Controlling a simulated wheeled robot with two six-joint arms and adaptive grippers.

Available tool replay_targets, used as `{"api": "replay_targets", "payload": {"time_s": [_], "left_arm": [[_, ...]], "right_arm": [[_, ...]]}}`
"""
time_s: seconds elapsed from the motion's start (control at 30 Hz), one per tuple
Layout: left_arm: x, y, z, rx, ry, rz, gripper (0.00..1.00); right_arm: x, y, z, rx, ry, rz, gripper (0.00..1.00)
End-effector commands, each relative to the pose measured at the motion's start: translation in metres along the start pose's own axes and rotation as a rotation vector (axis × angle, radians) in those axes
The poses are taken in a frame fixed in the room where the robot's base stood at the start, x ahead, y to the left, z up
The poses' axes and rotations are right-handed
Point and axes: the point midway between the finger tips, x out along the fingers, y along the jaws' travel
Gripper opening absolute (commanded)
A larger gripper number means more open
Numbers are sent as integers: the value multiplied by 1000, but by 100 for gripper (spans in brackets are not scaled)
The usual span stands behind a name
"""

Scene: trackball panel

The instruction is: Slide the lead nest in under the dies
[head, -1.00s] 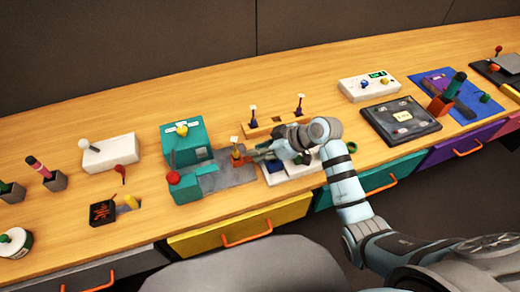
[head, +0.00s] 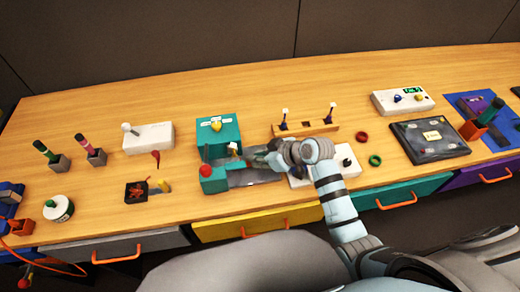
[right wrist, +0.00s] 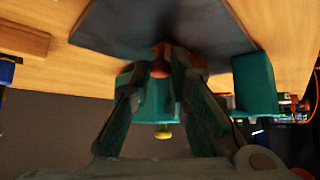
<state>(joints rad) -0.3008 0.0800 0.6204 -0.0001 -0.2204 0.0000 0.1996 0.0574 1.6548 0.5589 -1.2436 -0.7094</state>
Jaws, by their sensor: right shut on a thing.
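The teal press (head: 218,133) with a yellow knob on top stands on a grey plate (head: 262,178); a teal block with a red ball knob (head: 205,170) is at its front left. My right gripper (head: 252,160) is shut on the orange lead nest, low over the plate. The nest's white top (head: 233,148) shows close to the right side of the press in the head view. In the right wrist view the orange nest (right wrist: 160,62) sits between the fingertips, before the teal press (right wrist: 155,100). The dies are hidden. My left gripper is not in view.
A wooden rack (head: 305,131) with two upright pieces stands behind my right gripper. A white box (head: 345,165) is partly under my right arm. Red and green rings (head: 375,160) and a dark panel (head: 430,138) lie to the right. Left of the press is a white switch box (head: 150,138).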

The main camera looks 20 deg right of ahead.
Motion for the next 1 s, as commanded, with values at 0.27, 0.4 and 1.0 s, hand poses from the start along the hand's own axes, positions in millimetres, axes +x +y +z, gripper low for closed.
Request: {"api": "replay_targets", "payload": {"time_s": [0.27,0.4,1.0], "left_arm": [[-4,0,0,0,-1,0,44],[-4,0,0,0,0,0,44],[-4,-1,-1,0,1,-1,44]], "right_arm": [[0,-3,0,11,2,9,0],[1,-4,0,11,2,6,0],[-19,-1,0,8,1,13,37]]}}
